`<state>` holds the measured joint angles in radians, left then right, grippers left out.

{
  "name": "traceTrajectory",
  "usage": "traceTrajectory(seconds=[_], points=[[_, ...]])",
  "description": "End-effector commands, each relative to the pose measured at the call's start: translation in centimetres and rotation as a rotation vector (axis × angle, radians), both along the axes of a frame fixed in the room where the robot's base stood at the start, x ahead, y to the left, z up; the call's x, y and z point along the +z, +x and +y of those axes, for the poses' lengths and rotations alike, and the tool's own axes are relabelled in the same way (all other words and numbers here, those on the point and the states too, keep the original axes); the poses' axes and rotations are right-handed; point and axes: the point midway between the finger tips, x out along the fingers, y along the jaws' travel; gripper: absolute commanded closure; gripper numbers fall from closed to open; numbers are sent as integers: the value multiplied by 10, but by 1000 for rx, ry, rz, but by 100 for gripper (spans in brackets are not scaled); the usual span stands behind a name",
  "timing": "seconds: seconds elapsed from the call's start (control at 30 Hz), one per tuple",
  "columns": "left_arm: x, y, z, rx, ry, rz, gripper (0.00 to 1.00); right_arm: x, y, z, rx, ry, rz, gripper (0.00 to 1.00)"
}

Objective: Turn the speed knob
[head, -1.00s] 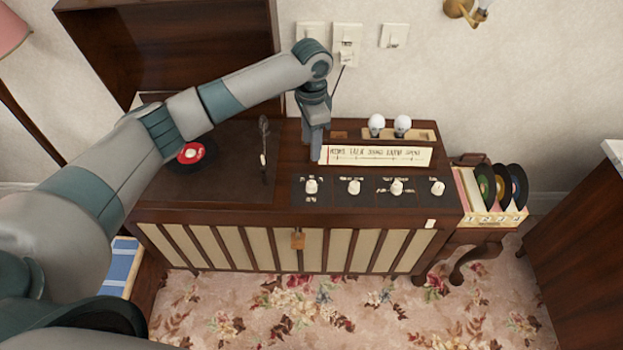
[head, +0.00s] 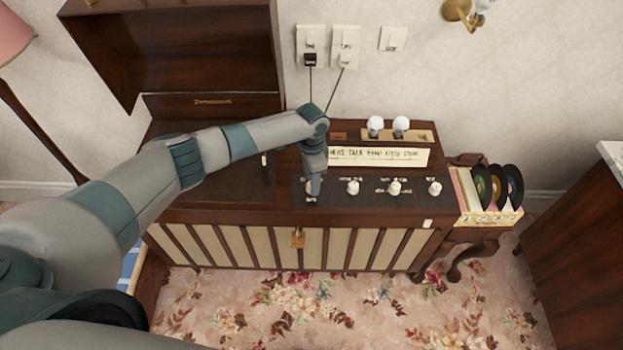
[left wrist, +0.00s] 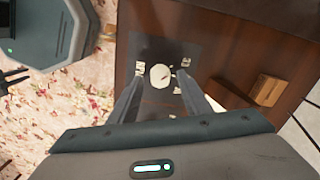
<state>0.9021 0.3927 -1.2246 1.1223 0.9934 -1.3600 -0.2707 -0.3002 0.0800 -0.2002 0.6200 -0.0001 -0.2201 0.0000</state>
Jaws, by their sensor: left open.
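A record-player cabinet carries a dark panel (head: 415,188) with several white knobs in a row. The leftmost knob (head: 309,187) is partly hidden by my left gripper (head: 313,196), which points down over it. In the left wrist view this knob (left wrist: 160,76) is a round white disc with a dark mark. It appears between the spread fingertips of my left gripper (left wrist: 160,84), which is open. I cannot tell whether either finger touches it. Small labels surround the knob, too small to read.
A white dial strip (head: 378,157) and two bulbs (head: 387,125) stand behind the knobs. Two cords hang from wall sockets (head: 310,58) near my left arm. A record rack (head: 490,215) stands at the right. Patterned carpet (head: 300,305) lies in front.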

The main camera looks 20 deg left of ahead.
Motion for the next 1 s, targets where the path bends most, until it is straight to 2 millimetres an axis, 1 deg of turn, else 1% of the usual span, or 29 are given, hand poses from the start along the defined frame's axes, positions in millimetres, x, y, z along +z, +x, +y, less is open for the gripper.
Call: traceTrajectory(seconds=[0.13,0.4,0.43,0.47,0.5,0.6,1.0], points=[[-6,0,1,0,1,0,56,1,0,0,0,0,0,74],[-7,0,1,0,1,-1,56,1,0,0,0,0,0,74],[-7,0,1,0,1,-1,58,1,0,0,0,0,0,74],[-7,0,1,0,1,-1,66,1,0,0,0,0,0,74],[-7,0,1,0,1,0,75,1,0,0,0,0,0,74],[-7,0,1,0,1,0,98,1,0,0,-1,0,0,74],[-7,0,1,-40,1,0,97,-1,0,0,0,0,0,74]])
